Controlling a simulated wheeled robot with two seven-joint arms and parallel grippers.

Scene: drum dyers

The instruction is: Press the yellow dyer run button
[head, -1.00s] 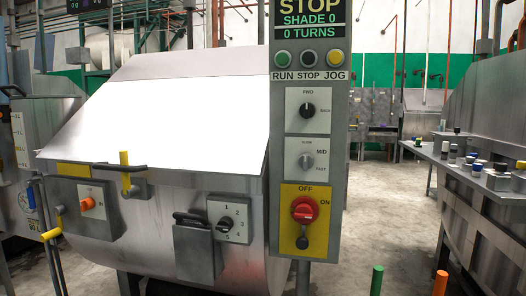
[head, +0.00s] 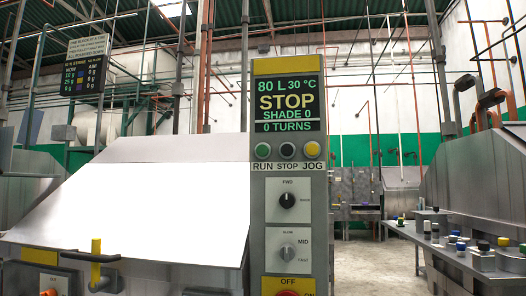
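The control panel (head: 257,215) with a yellow top band stands upright in the middle of the head view. Its screen (head: 287,104) reads 80 L, 30 °C, STOP, SHADE 0, 0 TURNS. Below the screen are three round buttons. The green run button (head: 263,150) is at the left above the label RUN. The dark stop button (head: 288,150) is in the middle. The yellow jog button (head: 312,149) is at the right. The dyer (head: 130,205) with its pale sloping lid and yellow handle (head: 96,258) stands left of the panel. Neither gripper is in view.
Below the buttons are a black FWD knob (head: 287,200) and a grey speed knob (head: 287,251). A red switch on a yellow plate is cut off below. At the right, a metal shelf (head: 440,254) holds several small jars. A hanging board (head: 88,65) is at upper left.

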